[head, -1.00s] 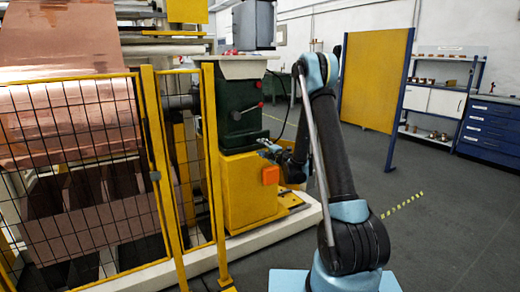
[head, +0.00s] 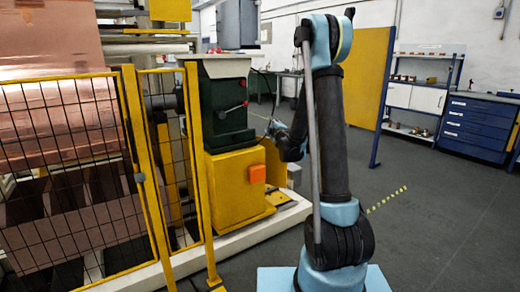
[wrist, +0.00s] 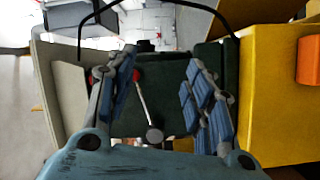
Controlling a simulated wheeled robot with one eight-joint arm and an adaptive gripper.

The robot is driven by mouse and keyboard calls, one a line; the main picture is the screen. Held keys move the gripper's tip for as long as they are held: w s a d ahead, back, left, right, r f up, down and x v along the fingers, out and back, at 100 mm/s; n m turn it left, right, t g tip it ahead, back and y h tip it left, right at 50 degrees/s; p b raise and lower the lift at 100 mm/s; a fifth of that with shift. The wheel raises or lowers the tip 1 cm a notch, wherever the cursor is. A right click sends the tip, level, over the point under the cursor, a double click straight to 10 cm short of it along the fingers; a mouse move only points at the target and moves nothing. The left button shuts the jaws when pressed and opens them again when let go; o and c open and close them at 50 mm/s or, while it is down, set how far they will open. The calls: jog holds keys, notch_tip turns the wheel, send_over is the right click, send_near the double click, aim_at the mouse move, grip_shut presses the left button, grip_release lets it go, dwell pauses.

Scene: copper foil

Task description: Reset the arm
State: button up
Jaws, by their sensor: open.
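My arm (head: 330,135) stands in the middle of the head view, raised nearly upright, with its forearm folded down behind it. My gripper (head: 275,127) shows small and partly hidden there, to the right of the green machine housing (head: 225,110). In the wrist view my gripper (wrist: 160,75) has its two blue-padded fingers wide apart. Nothing is held between them. Behind the gap are the green housing and a lever with a red knob (wrist: 136,76).
A yellow-framed mesh guard (head: 70,150) fences the copper foil (head: 45,45) at left. A yellow box with an orange button (head: 257,173) stands below the green housing. A yellow panel (head: 368,75), shelves and a blue drawer cabinet (head: 480,125) stand back right. The right floor is clear.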

jog(key=s+d+r+m+g+h, duration=0.1)
jog(key=s+d+r+m+h, duration=0.15)
jog(key=d, duration=0.25)
jog(key=s+d+r+m+h, duration=0.1)
jog(key=s+d+m+h, duration=0.2)
jog(key=s+d+m, duration=0.15)
jog(key=s+d+f+m+g+h, duration=0.1)
jog(key=s+d+m+g, duration=0.1)
jog(key=s+d, duration=0.3)
jog(key=s+d+f+m+g+h, duration=0.1)
jog(key=s+d+m+g, duration=0.15)
jog(key=s, duration=0.55)
jog(key=s+a+f+m+g+y, duration=0.1)
jog(key=s+f+g, duration=0.2)
jog(key=s, duration=0.9)
jog(key=s+a+f+m+g+y, duration=0.1)
jog(key=s+f, duration=0.5)
jog(key=s, duration=0.6)
jog(key=s+a+f+m+g+y, duration=0.1)
jog(key=s+f+g, duration=0.4)
jog(key=s, duration=0.6)
jog(key=shift+s+a+f+m+g+y, duration=0.35)
jog(key=shift+s+a+m+g, duration=0.1)
jog(key=shift+m, duration=0.6)
jog(key=shift+w, duration=0.1)
jog(key=shift+w+f, duration=0.2)
jog(key=shift+w, duration=0.25)
